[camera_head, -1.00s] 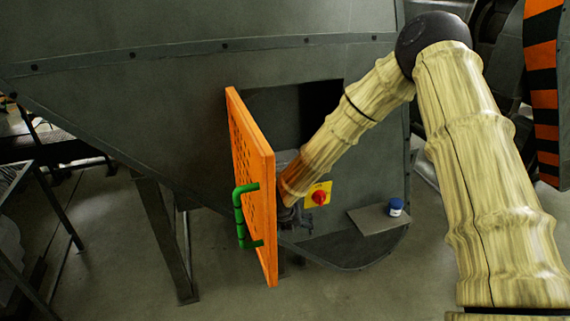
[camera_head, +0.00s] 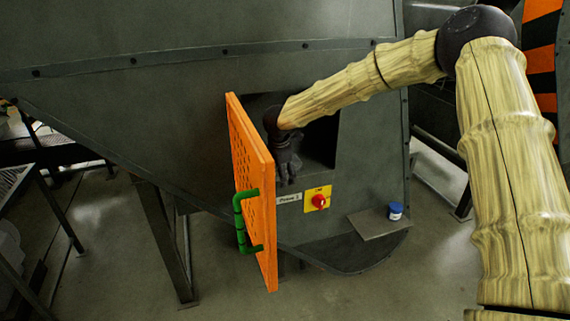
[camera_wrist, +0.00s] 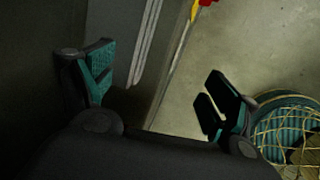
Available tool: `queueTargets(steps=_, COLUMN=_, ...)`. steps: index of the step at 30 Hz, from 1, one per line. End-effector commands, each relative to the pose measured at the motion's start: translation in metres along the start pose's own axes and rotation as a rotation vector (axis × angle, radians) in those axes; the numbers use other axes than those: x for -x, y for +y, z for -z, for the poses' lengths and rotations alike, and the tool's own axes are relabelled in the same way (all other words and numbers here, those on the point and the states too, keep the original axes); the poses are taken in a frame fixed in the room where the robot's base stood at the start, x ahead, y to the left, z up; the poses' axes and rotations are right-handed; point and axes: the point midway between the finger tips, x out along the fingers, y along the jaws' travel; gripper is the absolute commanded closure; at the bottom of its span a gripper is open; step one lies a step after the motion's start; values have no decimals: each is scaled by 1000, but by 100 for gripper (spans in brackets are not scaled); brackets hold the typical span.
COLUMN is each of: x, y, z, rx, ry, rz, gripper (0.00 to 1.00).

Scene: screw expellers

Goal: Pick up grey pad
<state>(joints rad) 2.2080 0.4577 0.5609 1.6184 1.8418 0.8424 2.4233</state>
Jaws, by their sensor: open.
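I cannot make out a grey pad for certain in either view. My gripper (camera_head: 287,178) hangs at the dark square opening (camera_head: 318,145) in the grey machine, just right of the open orange door. In the wrist view, my gripper (camera_wrist: 158,65) has its two teal-lined fingers wide apart, with nothing held between them. The inside of the opening is dark and partly hidden by my arm.
The perforated orange door (camera_head: 252,185) with its green handle (camera_head: 240,220) stands close left of my gripper. A red knob on a yellow plate (camera_head: 318,199) is below the opening. A blue-capped jar (camera_head: 395,211) stands on a grey ledge (camera_head: 372,224) at lower right.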

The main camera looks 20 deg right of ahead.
Motion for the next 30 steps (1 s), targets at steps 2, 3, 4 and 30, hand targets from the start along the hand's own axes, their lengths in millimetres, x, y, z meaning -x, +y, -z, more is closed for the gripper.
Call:
queueTargets(steps=2, x=-2, y=8, z=-4, rx=1, ry=-1, rz=-1, gripper=12)
queueTargets(steps=3, x=-3, y=10, z=-5, rx=1, ry=-1, rz=0, gripper=12)
queueTargets(steps=4, x=-4, y=11, z=-5, rx=1, ry=-1, rz=0, gripper=12)
queueTargets(steps=30, x=-33, y=55, z=-27, rx=4, ry=-1, rz=-1, gripper=12)
